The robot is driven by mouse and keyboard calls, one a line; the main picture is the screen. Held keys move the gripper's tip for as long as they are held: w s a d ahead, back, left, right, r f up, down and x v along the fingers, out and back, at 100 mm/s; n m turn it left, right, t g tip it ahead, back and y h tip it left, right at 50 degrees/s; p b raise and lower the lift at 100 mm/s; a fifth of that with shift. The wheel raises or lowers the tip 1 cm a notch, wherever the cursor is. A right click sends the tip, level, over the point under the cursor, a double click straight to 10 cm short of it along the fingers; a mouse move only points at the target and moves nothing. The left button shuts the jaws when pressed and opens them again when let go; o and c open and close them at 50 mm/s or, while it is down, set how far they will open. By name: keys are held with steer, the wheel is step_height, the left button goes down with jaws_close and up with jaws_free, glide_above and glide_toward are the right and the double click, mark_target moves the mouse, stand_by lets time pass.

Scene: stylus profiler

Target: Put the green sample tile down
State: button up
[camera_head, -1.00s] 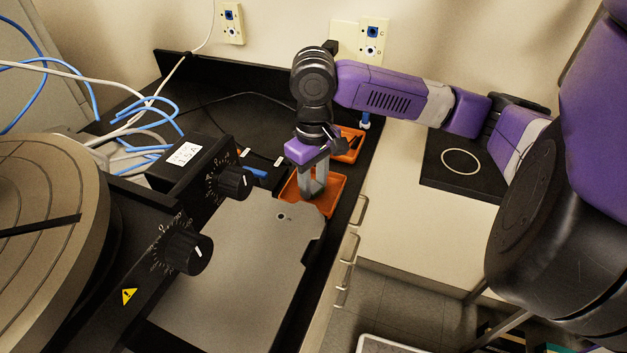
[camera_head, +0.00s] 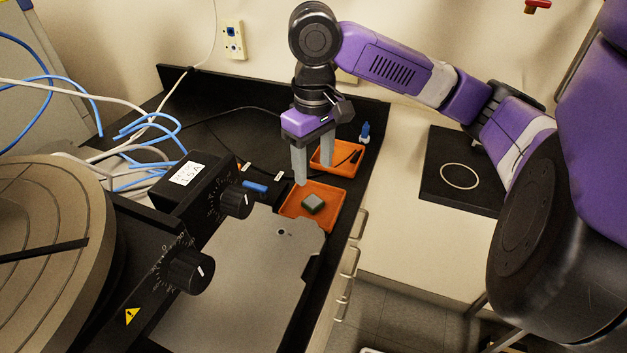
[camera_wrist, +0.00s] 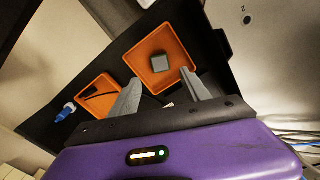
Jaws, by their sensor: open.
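The green sample tile (camera_head: 313,203), a small dark grey-green block, lies in the front orange tray (camera_head: 288,208). In the wrist view the tile (camera_wrist: 159,62) sits near the middle of that tray (camera_wrist: 150,80), apart from its walls. My gripper (camera_head: 314,176) is open and empty, raised above and behind the tile. In the wrist view the two grey fingers of my gripper (camera_wrist: 160,84) stand wide apart, with nothing between them.
A second orange tray (camera_head: 347,168) with a dark thin object stands behind. A blue-tipped white bottle (camera_head: 364,134) is beside it. The black knob box (camera_head: 193,185) and grey plate (camera_head: 240,275) lie left and in front. A black pad with a ring (camera_head: 432,180) is at the right.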

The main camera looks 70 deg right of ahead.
steer(key=shift+r, duration=1.45)
steer(key=shift+s, duration=0.1)
